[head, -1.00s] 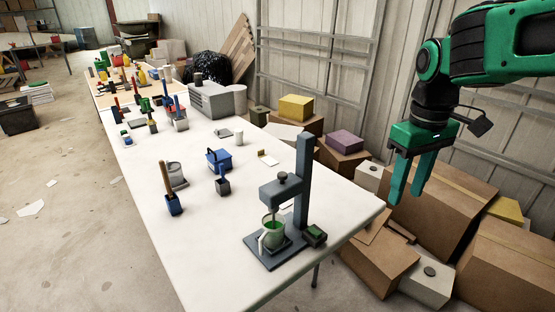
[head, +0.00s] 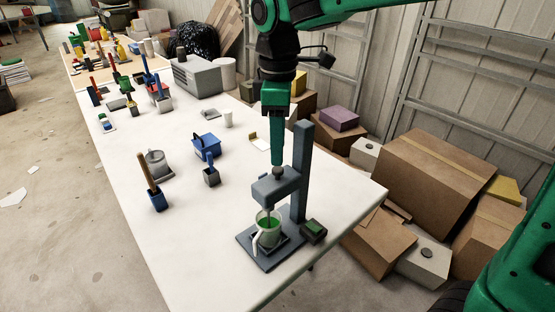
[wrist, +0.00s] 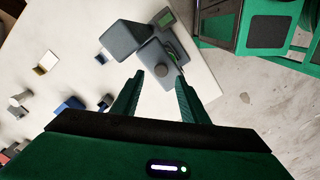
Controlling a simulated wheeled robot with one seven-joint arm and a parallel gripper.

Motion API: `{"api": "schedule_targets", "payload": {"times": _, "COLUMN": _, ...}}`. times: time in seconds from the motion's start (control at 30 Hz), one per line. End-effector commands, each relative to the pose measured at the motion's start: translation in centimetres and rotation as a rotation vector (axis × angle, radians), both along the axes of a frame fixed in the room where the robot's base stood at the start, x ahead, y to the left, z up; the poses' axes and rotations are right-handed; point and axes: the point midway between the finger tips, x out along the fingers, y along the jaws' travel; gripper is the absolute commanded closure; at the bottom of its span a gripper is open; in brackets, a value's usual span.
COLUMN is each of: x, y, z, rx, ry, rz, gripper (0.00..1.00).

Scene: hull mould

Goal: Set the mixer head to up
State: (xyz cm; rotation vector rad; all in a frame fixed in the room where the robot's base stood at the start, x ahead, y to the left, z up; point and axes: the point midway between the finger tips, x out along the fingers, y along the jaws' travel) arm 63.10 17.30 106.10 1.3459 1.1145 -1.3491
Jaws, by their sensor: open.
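The mixer is a grey-blue stand with an upright column (head: 301,172), and its mixer head (head: 276,186) reaches out to the left over a cup with green contents (head: 267,230). The head sits low, with its shaft in the cup, and has a round knob (head: 278,171) on top. In the wrist view the knob (wrist: 157,59) shows ahead of the fingertips. My gripper (head: 277,162) is above the knob, pointing down; its fingers overlap in the head view. In the wrist view my gripper (wrist: 160,80) is open and empty, and I cannot tell its exact gap to the knob.
A small dark box with a green top (head: 313,231) sits beside the mixer base. On the white table (head: 200,265) stand a blue basket (head: 206,146), a grey pot (head: 158,163) and brush holders. Cardboard boxes (head: 430,170) crowd the floor to the right.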

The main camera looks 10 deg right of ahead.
Motion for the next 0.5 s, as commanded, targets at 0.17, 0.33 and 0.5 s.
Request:
{"api": "schedule_targets", "payload": {"times": 0.17, "x": -0.1, "y": 0.1, "z": -2.9, "rx": -0.001, "ry": 0.002, "rz": 0.001, "gripper": 0.60}}
{"api": "schedule_targets", "payload": {"times": 0.33, "x": -0.1, "y": 0.1, "z": -4.5, "rx": 0.000, "ry": 0.000, "rz": 0.002, "gripper": 0.60}}
{"api": "schedule_targets", "payload": {"times": 0.5, "x": -0.1, "y": 0.1, "z": -5.0, "rx": 0.001, "ry": -0.001, "rz": 0.001, "gripper": 0.60}}
